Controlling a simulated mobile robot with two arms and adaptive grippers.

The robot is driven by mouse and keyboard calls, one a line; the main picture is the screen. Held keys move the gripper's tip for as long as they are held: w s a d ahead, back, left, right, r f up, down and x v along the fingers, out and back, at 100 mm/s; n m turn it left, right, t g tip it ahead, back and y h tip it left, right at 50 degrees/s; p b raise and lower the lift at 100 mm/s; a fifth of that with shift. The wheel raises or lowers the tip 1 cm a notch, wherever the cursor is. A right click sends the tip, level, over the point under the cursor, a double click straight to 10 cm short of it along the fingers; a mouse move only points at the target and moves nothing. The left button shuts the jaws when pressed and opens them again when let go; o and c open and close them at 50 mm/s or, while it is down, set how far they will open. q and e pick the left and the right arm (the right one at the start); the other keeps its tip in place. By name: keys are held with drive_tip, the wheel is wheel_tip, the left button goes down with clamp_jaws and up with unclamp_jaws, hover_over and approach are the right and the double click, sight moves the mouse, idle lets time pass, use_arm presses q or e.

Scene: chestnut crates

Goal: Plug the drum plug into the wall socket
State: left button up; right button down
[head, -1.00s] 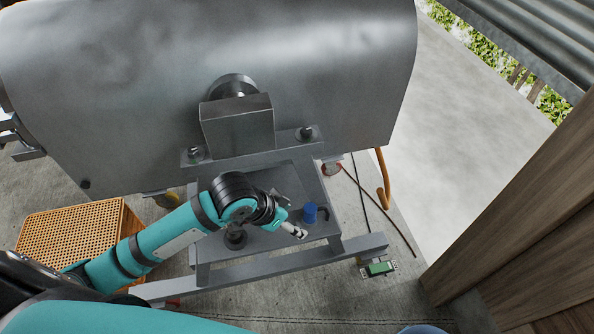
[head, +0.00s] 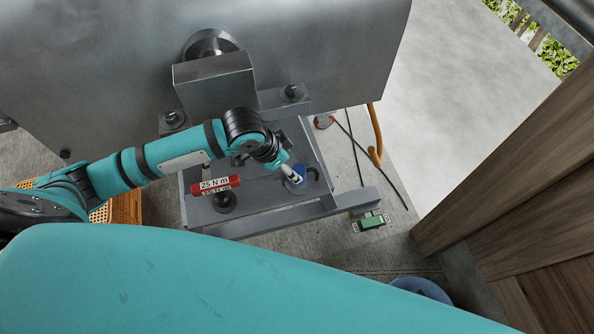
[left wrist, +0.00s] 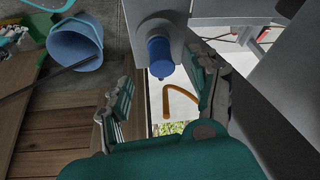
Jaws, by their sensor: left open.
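A blue cylindrical piece, which looks like the drum plug (head: 299,171), sits on the grey metal frame below the big drum. In the left wrist view the blue plug (left wrist: 160,57) shows ahead, beyond and between the fingers. My left gripper (head: 291,175) is right beside the plug and partly covers it in the head view. Its jaws (left wrist: 165,105) are open, with a gap between them and nothing held. I cannot make out a wall socket in either view. My right gripper is not in view.
The drum (head: 310,60) rises over the grey frame (head: 330,207). A red object marked 25 N m (head: 216,186) lies on it. An orange hose (head: 377,140), thin cables and a green box (head: 371,222) are to the right. A wooden wall (head: 490,190) and blue bucket (left wrist: 75,45) stand nearby.

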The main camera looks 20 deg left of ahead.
sight(296, 171)
use_arm(q)
drive_tip(key=x, duration=0.6)
drive_tip(key=shift+w+d+f, duration=0.15)
drive_tip(key=shift+f, duration=0.1)
drive_tip(key=shift+d+f, duration=0.1)
drive_tip(key=shift+f, duration=0.25)
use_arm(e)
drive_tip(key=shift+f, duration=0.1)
use_arm(q)
drive_tip(key=c, duration=1.2)
drive_tip(key=o, duration=0.6)
drive_tip(key=shift+c, duration=0.2)
clamp_jaws()
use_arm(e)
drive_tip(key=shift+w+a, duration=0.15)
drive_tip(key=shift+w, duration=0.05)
